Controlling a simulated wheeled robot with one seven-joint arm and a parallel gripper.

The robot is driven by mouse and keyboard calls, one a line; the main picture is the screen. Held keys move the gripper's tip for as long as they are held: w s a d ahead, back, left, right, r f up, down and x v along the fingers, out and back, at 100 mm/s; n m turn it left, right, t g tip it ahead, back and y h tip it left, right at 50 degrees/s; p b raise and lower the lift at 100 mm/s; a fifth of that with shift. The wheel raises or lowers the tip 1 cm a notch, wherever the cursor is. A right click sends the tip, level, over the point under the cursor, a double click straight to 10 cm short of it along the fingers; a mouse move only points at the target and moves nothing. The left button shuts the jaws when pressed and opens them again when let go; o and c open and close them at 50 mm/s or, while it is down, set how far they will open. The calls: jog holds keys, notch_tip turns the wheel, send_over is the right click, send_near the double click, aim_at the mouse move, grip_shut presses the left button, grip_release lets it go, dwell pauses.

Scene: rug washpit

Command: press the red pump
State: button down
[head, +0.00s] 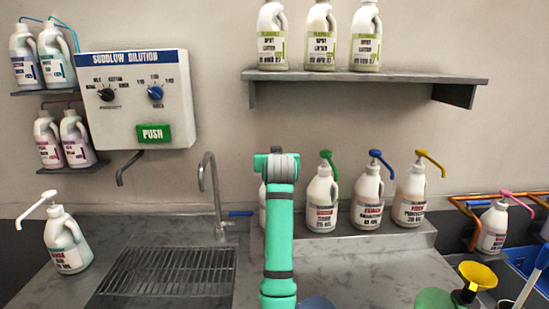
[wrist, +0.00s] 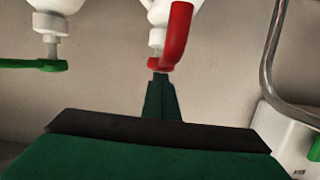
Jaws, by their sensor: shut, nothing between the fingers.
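The red pump (wrist: 176,38) shows in the wrist view, which looks upside down. It sits on a white bottle (wrist: 160,9), with its red spout bent to one side. My gripper (wrist: 161,82) is shut and empty, its green fingers pointing at the red pump head. The fingertips overlap the edge of the head in the picture; I cannot tell whether they touch it. In the head view my green arm hides the red pump and my gripper. Only a sliver of its white bottle (head: 262,205) shows left of the arm.
A green pump (head: 329,160) stands close beside on the ledge, then blue (head: 378,160) and yellow (head: 429,160) pumps. A tap (head: 213,185) rises to the left above the drain grate. A shelf (head: 365,77) with several bottles hangs above.

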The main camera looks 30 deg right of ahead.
jog(key=r, duration=0.4)
jog(key=shift+s+a, duration=0.1)
jog(key=shift+s, duration=0.2)
jog(key=v, duration=0.8)
jog(key=shift+s+a+r, duration=0.15)
jog(key=shift+s+a, duration=0.2)
jog(key=shift+s, duration=0.2)
jog(key=shift+w+a, duration=0.1)
jog(key=shift+w, duration=0.05)
dwell(0.5)
jog(key=shift+s+d, duration=0.2)
jog(key=shift+a, duration=0.2)
jog(key=shift+d, duration=0.1)
jog(key=shift+w, duration=0.1)
dwell(0.4)
